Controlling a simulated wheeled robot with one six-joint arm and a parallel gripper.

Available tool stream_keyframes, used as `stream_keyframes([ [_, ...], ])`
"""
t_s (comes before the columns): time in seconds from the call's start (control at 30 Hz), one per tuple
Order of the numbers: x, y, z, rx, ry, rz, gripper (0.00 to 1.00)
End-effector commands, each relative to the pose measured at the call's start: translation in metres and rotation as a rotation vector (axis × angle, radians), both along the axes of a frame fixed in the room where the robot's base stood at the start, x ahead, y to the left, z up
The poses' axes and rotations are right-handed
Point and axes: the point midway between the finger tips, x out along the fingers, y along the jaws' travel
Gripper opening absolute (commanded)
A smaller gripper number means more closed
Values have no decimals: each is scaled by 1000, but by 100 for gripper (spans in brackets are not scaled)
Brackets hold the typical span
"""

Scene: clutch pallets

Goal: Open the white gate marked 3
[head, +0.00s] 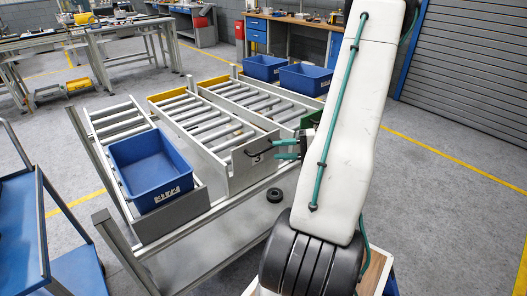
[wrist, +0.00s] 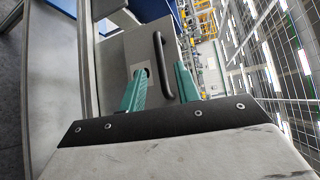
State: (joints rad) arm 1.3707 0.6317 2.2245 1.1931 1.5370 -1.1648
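The white gate (head: 240,172) is a pale upright panel across the front end of a roller lane in the head view. It has a black bar handle (head: 262,151) and a dark mark that is too small to read surely. In the wrist view the gate (wrist: 139,46) fills the upper middle, with the handle (wrist: 161,62) upright on it. My gripper (head: 287,149) is just right of the gate. Its green fingers are apart, and in the wrist view (wrist: 160,72) they lie on either side of the handle's lower part. The mark is partly hidden by the left finger.
A blue bin (head: 150,168) sits in the left lane behind a grey gate. Two blue bins (head: 264,67) (head: 305,79) stand at the far lane ends. A black round part (head: 275,195) is on the front shelf. A blue cart (head: 30,225) stands left. Open floor lies right.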

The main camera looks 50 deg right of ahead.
Motion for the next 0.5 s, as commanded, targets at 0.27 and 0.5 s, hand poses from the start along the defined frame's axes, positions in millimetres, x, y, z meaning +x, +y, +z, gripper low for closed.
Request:
stream_keyframes([
  [0.27, 38, 25, -6, 1, 2, 6, 32],
  [0.5, 51, 33, -8, 0, 1, 5, 32],
])
